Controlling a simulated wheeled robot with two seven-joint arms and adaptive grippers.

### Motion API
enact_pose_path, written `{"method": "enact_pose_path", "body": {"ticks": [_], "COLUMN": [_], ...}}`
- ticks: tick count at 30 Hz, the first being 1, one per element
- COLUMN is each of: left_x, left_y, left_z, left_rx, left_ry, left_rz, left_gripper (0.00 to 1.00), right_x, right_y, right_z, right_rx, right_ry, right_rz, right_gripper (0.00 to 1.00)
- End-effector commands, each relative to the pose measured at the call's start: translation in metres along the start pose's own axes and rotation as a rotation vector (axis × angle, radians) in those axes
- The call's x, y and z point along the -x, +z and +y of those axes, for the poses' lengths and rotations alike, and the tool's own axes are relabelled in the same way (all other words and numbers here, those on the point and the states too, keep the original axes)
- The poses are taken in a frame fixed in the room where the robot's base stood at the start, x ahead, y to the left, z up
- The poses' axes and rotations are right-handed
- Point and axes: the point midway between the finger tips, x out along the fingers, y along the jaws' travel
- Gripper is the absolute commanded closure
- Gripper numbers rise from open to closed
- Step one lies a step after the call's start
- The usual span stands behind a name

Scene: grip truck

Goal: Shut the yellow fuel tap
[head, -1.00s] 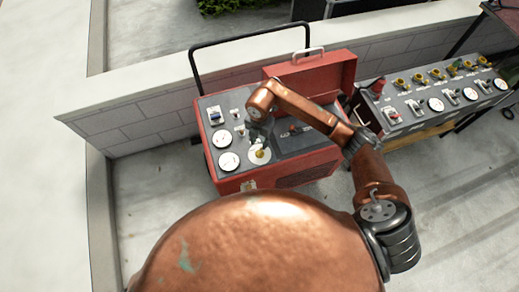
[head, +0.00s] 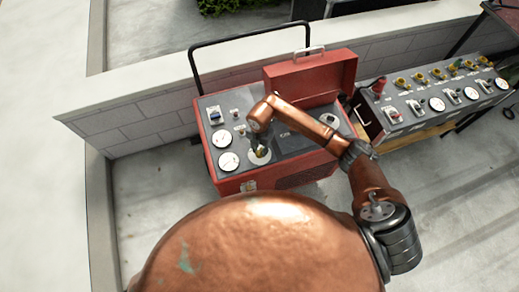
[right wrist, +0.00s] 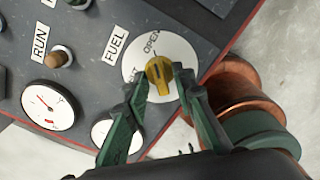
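The yellow fuel tap (right wrist: 160,72) sits on a round white plate (right wrist: 136,56) marked OPEN, beside the word FUEL, on the generator's dark panel. A second word on the plate is partly hidden by a finger. My right gripper (right wrist: 160,84) is at the tap, with one green finger on each side of its handle. The fingers stand apart, and I cannot tell whether they touch it. In the head view the right gripper (head: 259,149) is small over the white plate, mostly hiding the tap. My left gripper is not in view.
The red generator case (head: 300,172) has a raised lid (head: 318,76) and a black bar behind. Two gauges (head: 228,161) and a RUN switch (right wrist: 60,58) lie left of the tap. Another panel with yellow knobs (head: 400,82) stands at right. A low wall runs behind.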

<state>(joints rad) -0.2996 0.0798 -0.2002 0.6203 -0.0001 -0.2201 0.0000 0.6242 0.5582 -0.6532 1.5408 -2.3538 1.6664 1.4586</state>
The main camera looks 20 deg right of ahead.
Motion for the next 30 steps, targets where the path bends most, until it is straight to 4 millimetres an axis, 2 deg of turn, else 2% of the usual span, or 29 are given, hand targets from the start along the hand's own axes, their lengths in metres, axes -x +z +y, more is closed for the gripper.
{"method": "enact_pose_path", "body": {"ticks": [1, 9, 22, 30], "left_x": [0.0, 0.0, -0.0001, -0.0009], "left_y": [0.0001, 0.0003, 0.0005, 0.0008], "left_z": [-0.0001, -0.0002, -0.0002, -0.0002], "left_rx": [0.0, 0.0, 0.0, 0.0], "left_ry": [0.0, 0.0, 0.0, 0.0], "left_rz": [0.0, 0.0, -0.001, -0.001], "left_gripper": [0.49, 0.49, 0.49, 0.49], "right_x": [0.0001, 0.0002, 0.0006, 0.0008], "right_y": [0.0, 0.0001, 0.0005, 0.0009], "right_z": [-0.0001, -0.0001, 0.0, -0.0001], "right_rx": [0.0, 0.0, 0.016, 0.14], "right_ry": [0.0, 0.0, 0.0, -0.001], "right_rz": [0.0, 0.0, 0.0, -0.001], "right_gripper": [0.81, 1.0, 1.0, 1.0]}}
